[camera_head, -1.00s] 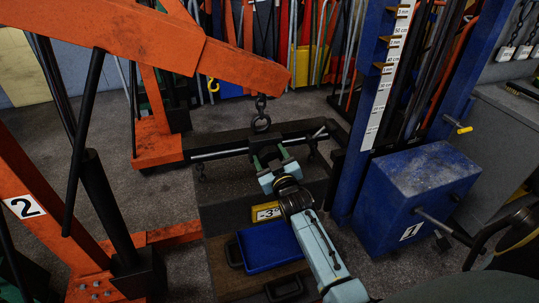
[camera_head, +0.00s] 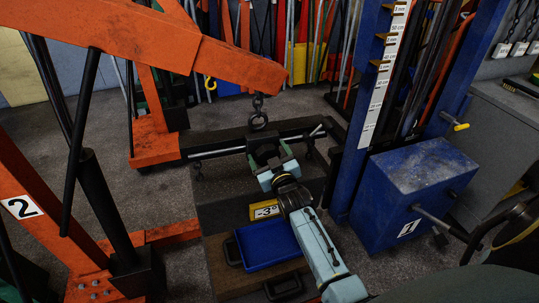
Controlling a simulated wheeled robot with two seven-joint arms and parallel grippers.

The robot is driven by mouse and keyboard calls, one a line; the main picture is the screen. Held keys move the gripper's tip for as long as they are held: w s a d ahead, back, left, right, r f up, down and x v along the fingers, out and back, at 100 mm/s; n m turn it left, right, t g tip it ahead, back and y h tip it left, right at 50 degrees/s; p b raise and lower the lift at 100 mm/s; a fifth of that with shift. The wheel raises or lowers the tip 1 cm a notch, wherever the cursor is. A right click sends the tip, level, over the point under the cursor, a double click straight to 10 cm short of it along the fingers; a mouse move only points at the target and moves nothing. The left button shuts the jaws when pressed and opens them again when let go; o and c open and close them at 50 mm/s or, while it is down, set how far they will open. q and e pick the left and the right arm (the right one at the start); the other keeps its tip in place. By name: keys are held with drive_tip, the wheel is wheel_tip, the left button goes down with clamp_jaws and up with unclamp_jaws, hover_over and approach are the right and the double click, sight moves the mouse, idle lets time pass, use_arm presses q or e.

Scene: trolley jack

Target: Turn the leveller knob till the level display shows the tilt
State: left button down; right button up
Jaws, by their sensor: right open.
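The yellow level display (camera_head: 265,211) sits below my right gripper and reads about -3; its last mark is small. A dark leveller bar (camera_head: 215,146) with a bright rod hangs under the chain and hook (camera_head: 258,118) of the orange crane. My right gripper (camera_head: 267,157) is open at the middle of this bar, just under the hook. A dark part lies around its fingertips. I cannot make out the leveller knob apart from it, nor whether the fingers touch it. My left gripper is out of view.
A blue tray (camera_head: 268,246) lies in front of the display. The orange crane marked 2 (camera_head: 150,35) fills the left. A blue press post (camera_head: 362,120) and blue box marked 1 (camera_head: 422,190) stand close on the right. Grey floor shows at left.

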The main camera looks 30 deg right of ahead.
drive_tip(key=shift+s, duration=0.1)
drive_tip(key=p+v, duration=0.1)
drive_tip(key=v, duration=1.2)
drive_tip(key=shift+s, duration=0.1)
drive_tip(key=s+a+f+n+g+y, duration=0.15)
drive_tip(key=s+a+f+g, duration=0.3)
drive_tip(key=f, duration=0.85)
drive_tip(key=s+a+f+g+y, duration=0.35)
drive_tip(key=s+f, duration=0.25)
drive_tip(key=f, duration=0.8)
drive_tip(key=s+f+g, duration=0.2)
drive_tip(key=s+f, duration=0.3)
drive_tip(key=s, duration=0.4)
drive_tip(key=s+d+f+g, duration=0.1)
drive_tip(key=s+f+g, duration=0.2)
drive_tip(key=s, duration=0.7)
drive_tip(key=s+d+f+g, duration=0.1)
drive_tip(key=s+f+g, duration=0.2)
drive_tip(key=s+f, duration=0.5)
drive_tip(key=shift+s+n+h, duration=0.3)
drive_tip(key=shift+s+n, duration=0.05)
drive_tip(key=shift+s, duration=0.85)
